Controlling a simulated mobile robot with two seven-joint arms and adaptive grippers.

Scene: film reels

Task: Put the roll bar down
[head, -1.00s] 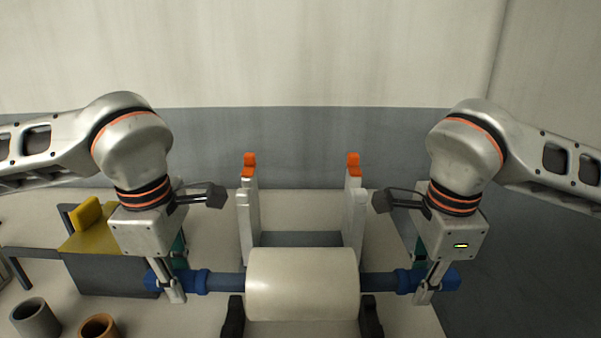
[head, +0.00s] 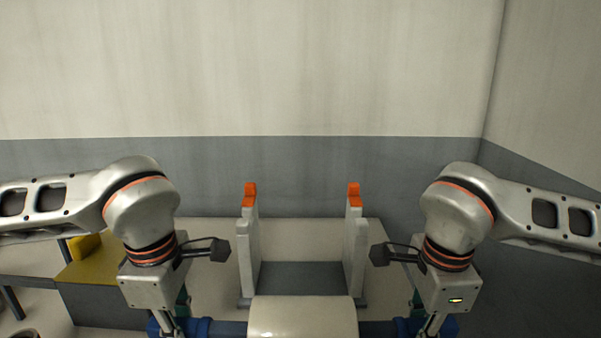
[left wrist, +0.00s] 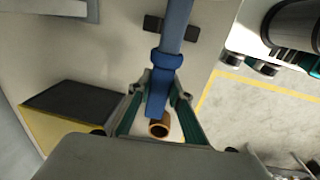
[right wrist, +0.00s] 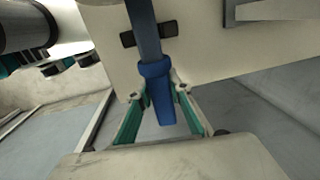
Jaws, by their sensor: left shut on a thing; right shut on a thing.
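The roll bar is a blue bar through a cream roll (head: 302,318), low at the bottom edge of the head view, where its lower part is cut off. My left gripper (left wrist: 160,100) is shut on the bar's left end (left wrist: 172,45). My right gripper (right wrist: 160,98) is shut on its right end (right wrist: 146,30). The bar looks level. Dark support pieces show on both sides of the bar in the left wrist view (left wrist: 192,33) and the right wrist view (right wrist: 127,40). I cannot tell whether the bar touches them.
A pale stand with two orange-tipped uprights (head: 249,225) (head: 355,230) stands behind the roll on the pale table (head: 205,285). A yellow-topped grey block (head: 95,270) is at the left. A brown ring-shaped piece (left wrist: 159,128) lies below my left gripper.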

